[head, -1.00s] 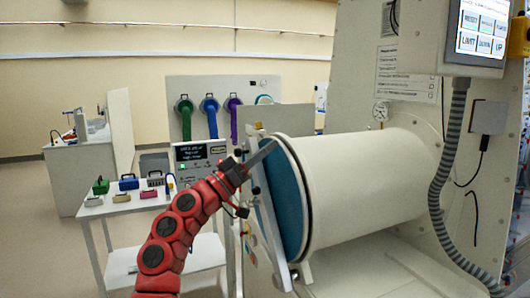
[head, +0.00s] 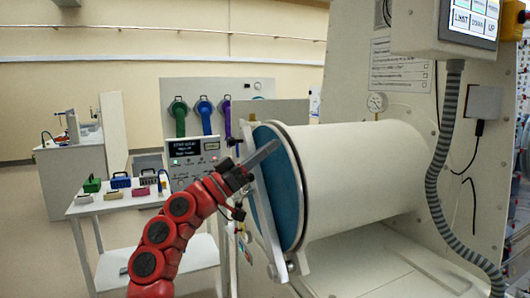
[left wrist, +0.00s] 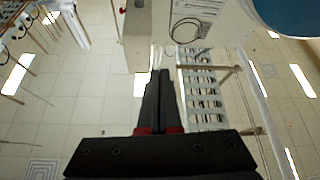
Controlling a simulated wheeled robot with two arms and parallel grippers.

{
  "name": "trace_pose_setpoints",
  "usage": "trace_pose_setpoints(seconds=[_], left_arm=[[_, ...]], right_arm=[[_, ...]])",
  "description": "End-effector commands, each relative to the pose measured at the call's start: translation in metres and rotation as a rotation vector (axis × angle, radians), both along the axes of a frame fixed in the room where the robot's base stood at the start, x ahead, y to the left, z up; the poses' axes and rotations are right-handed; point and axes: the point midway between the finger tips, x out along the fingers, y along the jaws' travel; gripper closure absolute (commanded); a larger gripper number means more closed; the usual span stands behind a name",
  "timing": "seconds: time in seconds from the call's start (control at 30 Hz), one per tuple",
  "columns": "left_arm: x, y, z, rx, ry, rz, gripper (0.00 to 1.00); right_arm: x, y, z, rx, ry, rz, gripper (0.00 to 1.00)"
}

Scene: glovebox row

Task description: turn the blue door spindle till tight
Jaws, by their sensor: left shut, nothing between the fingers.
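The blue round door (head: 275,190) closes the near end of the big white cylinder (head: 365,175). A pale bar (head: 264,215) runs down across the door's face. I cannot make out a spindle; it may be hidden by the bar or my arm. My left gripper (head: 274,147) is in front of the door's upper part, fingers shut and empty. Whether it touches the door is not clear. In the left wrist view the shut fingers (left wrist: 159,75) point over open floor, and a blue disc edge (left wrist: 289,15) shows at the top right. My right gripper is not in view.
A white trolley (head: 125,198) with several small coloured blocks stands to the left. Behind it is a panel with green, blue and purple handles (head: 203,113). A grey hose (head: 437,170) and a touchscreen (head: 474,17) are on the right.

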Motion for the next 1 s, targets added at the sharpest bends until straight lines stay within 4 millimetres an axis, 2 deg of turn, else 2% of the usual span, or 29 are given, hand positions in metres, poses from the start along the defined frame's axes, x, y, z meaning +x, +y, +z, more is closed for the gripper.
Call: trace_pose_setpoints(seconds=[0.03, 0.27, 1.0], left_arm=[[-0.002, -0.001, -0.008, 0.003, -0.01, -0.001, 1.0], [-0.012, -0.004, -0.022, 0.02, -0.059, -0.001, 1.0], [-0.014, -0.005, -0.019, 0.022, -0.066, 0.0, 1.0]], right_arm=[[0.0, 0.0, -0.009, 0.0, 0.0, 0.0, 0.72], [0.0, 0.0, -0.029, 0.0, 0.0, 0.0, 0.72], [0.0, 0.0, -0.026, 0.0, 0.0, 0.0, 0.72]])
